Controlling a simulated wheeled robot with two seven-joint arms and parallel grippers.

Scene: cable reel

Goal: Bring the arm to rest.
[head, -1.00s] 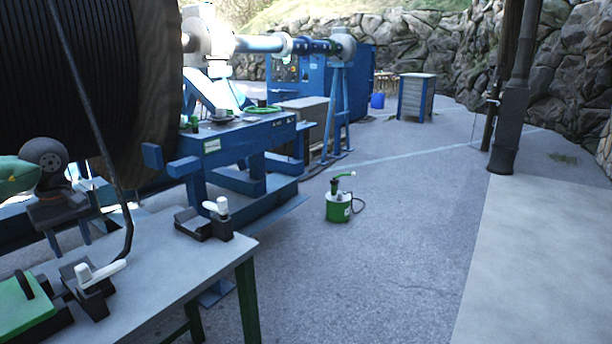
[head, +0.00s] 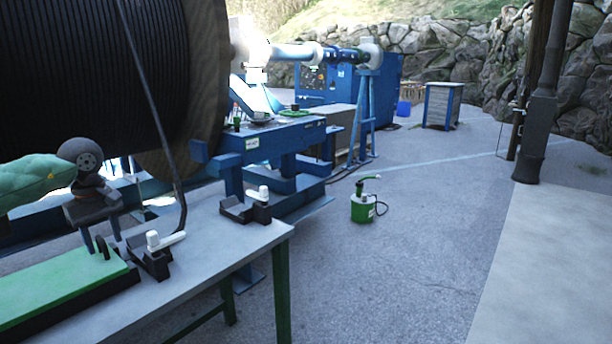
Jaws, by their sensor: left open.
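My left arm, in a green sleeve, comes in from the left. Its black gripper (head: 101,243) points down over the near end of a workbench (head: 215,270). The jaws are apart, with no object visibly held. A small black handle (head: 103,248) on a green-topped case (head: 70,292) shows between or just behind the fingertips; I cannot tell whether they touch it. A black cable (head: 160,120) runs down from a large wooden reel (head: 205,70) to a clamp with a white lever (head: 153,258). My right gripper is not in view.
A second white-levered clamp (head: 248,205) stands at the bench's far corner. Behind are a blue steel frame (head: 270,145) and a blue machine cabinet (head: 380,85). A green canister (head: 363,207) stands on the floor. The paved floor (head: 420,270) at right is largely clear.

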